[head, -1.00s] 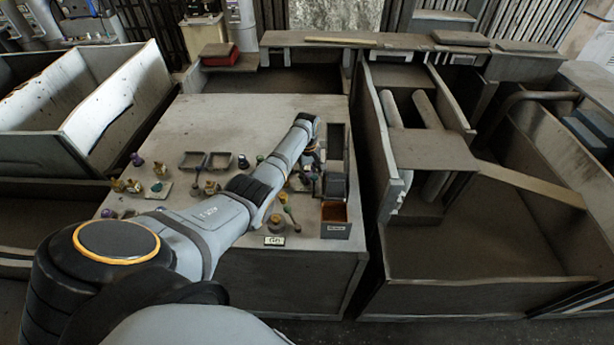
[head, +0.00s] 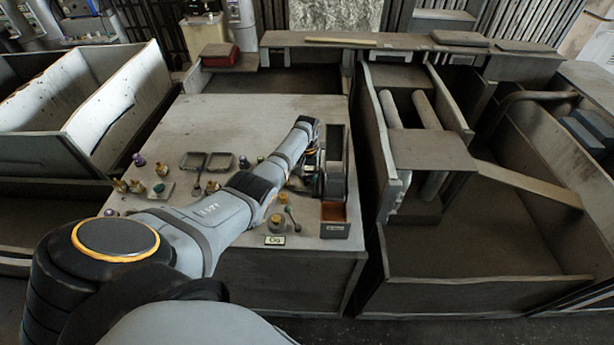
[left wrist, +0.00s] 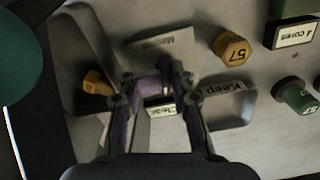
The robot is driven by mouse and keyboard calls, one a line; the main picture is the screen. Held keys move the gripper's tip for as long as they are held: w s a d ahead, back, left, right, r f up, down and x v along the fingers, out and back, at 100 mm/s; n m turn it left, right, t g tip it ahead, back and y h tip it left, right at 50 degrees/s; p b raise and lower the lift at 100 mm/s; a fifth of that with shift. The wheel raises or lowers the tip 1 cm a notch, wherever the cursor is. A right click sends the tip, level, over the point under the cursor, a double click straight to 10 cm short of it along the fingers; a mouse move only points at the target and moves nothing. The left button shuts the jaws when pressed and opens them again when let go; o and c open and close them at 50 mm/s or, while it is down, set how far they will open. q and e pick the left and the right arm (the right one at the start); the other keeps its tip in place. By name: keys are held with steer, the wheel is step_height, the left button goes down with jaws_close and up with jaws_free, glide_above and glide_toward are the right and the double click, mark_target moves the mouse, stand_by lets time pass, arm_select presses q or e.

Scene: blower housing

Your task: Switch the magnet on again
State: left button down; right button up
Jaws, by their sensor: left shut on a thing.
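In the left wrist view, a grey plate lettered "Magnet" (left wrist: 165,42) lies just beyond my left gripper (left wrist: 155,88). The gripper's fingers are closed around a small dark purplish piece (left wrist: 165,68) beside that plate. It looks like the magnet's switch, but the fingers hide most of it. A "Clear" label (left wrist: 162,111) shows between the fingers, and a "Keep" label (left wrist: 228,88) is on a tray edge to the right. In the head view my left gripper (head: 310,180) is low over the right side of the bench, partly hidden by my forearm.
A brass hexagonal piece marked 57 (left wrist: 232,47), another brass piece (left wrist: 97,82) and a green piece (left wrist: 298,95) lie near the gripper. On the bench (head: 260,110), an orange-lined bin (head: 335,212) stands at front right and small trays (head: 207,161) at left. The bench's back is clear.

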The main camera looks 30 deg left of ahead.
arm_select(q)
steer(key=shift+s+a, duration=0.2)
steer(key=shift+a, duration=0.15)
steer(key=shift+m, duration=0.7)
steer(key=m, duration=0.2)
steer(key=shift+m, duration=0.4)
steer(key=c, duration=1.5)
jaws_free()
steer(key=shift+a, duration=0.2)
arm_select(e)
steer(key=shift+a+r, duration=0.25)
steer(key=shift+a, duration=0.1)
